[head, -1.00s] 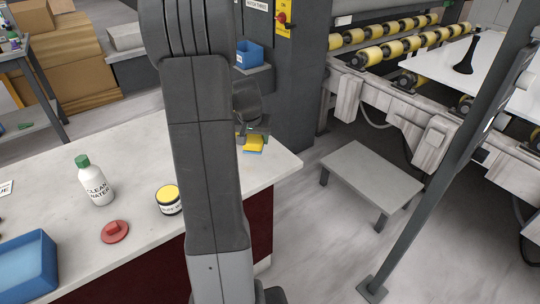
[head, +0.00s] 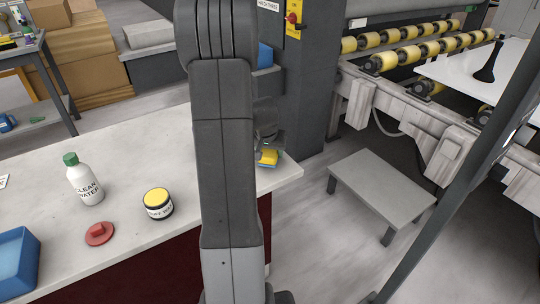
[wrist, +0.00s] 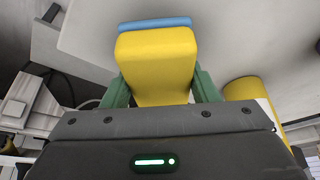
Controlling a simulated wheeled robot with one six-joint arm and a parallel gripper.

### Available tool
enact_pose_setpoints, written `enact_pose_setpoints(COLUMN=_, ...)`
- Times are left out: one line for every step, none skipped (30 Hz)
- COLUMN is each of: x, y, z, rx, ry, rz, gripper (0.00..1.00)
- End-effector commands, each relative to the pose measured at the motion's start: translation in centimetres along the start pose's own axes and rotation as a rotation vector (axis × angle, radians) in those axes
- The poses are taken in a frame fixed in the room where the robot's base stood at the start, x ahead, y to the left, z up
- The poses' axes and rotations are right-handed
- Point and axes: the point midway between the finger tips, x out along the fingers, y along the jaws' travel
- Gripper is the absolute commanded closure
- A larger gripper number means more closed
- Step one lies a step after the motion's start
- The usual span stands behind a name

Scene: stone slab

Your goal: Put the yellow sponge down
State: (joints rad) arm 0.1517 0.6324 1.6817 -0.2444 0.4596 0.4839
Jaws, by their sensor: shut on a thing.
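The yellow sponge (head: 267,158) has a blue layer and shows just right of my arm in the head view, at the slab's far right corner. My gripper (head: 268,147) is partly hidden behind my arm. In the wrist view the sponge (wrist: 157,55) sits between the two green fingers of my gripper (wrist: 164,88), which is shut on it. Its blue layer shows along the far edge. I cannot tell whether the sponge touches the pale stone slab (head: 130,145) or hangs just above it.
On the slab stand a white bottle with a green cap (head: 84,180), a yellow-lidded jar (head: 158,204), a red round object (head: 99,234) and a blue tray (head: 15,262). A low grey bench (head: 382,187) and a roller conveyor (head: 420,100) are to the right.

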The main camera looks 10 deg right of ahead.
Motion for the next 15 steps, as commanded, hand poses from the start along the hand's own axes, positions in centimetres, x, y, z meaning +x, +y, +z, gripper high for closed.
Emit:
enact_pose_setpoints(x=0.91, y=0.05, z=0.46, rx=-0.002, ry=-0.004, rz=0.002, gripper=0.64)
enact_pose_setpoints(x=1.18, y=0.04, z=0.55, rx=-0.002, ry=-0.003, rz=0.001, gripper=0.64)
enact_pose_setpoints(x=1.38, y=0.02, z=0.61, rx=-0.001, ry=-0.002, rz=0.0, gripper=0.64)
enact_pose_setpoints(x=1.42, y=0.02, z=0.62, rx=0.0, ry=-0.001, rz=0.0, gripper=0.64)
enact_pose_setpoints(x=1.39, y=0.01, z=0.59, rx=0.0, ry=-0.001, rz=0.0, gripper=0.64)
enact_pose_setpoints(x=1.33, y=0.01, z=0.56, rx=0.0, ry=0.0, rz=0.0, gripper=0.64)
enact_pose_setpoints(x=1.32, y=0.01, z=0.56, rx=0.0, ry=0.0, rz=0.0, gripper=0.64)
enact_pose_setpoints(x=1.32, y=0.01, z=0.55, rx=0.0, ry=0.0, rz=0.0, gripper=0.64)
enact_pose_setpoints(x=1.32, y=0.01, z=0.56, rx=0.0, ry=0.0, rz=0.0, gripper=0.64)
enact_pose_setpoints(x=1.35, y=0.01, z=0.57, rx=0.0, ry=0.0, rz=0.0, gripper=0.64)
enact_pose_setpoints(x=1.43, y=0.01, z=0.6, rx=0.0, ry=0.0, rz=0.0, gripper=0.64)
enact_pose_setpoints(x=1.57, y=0.01, z=0.66, rx=0.0, ry=0.0, rz=0.0, gripper=0.64)
enact_pose_setpoints(x=1.68, y=0.01, z=0.71, rx=0.0, ry=0.0, rz=0.0, gripper=0.64)
enact_pose_setpoints(x=1.76, y=0.0, z=0.74, rx=0.0, ry=0.0, rz=0.0, gripper=0.64)
enact_pose_setpoints(x=1.75, y=0.0, z=0.73, rx=0.0, ry=0.0, rz=0.0, gripper=0.44)
